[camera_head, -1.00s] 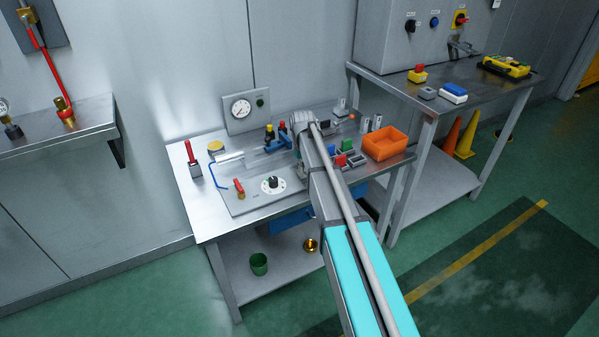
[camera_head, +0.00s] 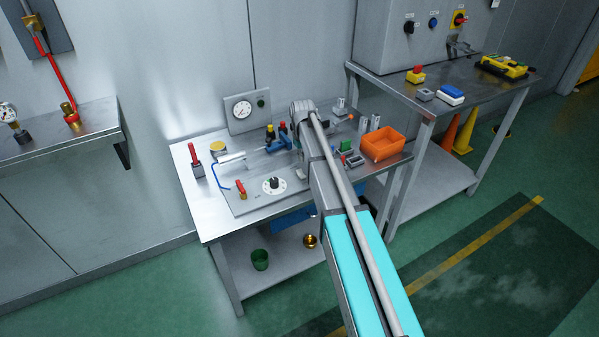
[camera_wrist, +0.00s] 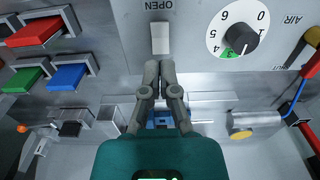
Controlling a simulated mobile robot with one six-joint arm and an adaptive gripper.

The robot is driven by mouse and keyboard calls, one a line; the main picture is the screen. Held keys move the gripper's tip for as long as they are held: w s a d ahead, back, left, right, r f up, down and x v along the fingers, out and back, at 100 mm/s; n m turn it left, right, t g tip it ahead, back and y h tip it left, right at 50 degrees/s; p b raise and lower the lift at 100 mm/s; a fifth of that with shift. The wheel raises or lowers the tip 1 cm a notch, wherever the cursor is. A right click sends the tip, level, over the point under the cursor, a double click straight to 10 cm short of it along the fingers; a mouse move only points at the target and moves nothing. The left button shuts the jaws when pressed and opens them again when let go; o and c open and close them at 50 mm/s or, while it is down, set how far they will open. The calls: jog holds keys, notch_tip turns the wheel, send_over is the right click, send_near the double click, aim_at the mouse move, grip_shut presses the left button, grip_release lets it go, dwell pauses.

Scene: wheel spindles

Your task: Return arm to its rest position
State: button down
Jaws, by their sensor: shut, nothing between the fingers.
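My arm (camera_head: 325,180) reaches over the steel workbench (camera_head: 183,158) in the head view, and its own links hide my gripper there. In the wrist view, my gripper (camera_wrist: 159,66) shows with its two grey fingers together, shut and empty. The fingertips appear just below a small white block (camera_wrist: 160,38), near the printed word OPEN on the panel. I cannot tell whether they touch the panel.
A numbered dial (camera_wrist: 238,32) and red, green and blue rockers (camera_wrist: 68,77) flank the fingers. An orange bin (camera_head: 383,145), a gauge (camera_head: 242,109) and a red-handled valve (camera_head: 240,188) stand on the bench. A second bench (camera_head: 420,100) is at right.

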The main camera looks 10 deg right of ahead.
jog(key=shift+r, duration=0.1)
dwell(0.3)
jog(key=s+r+m+p, duration=0.1)
jog(key=s+r+p, duration=0.2)
jog(key=s, duration=1.1)
jog(key=s+r+m+p, duration=0.2)
jog(key=s+r+p, duration=0.2)
jog(key=s, duration=1.1)
jog(key=shift+a+r+m+p, duration=0.2)
jog(key=shift+r+m+p, duration=0.1)
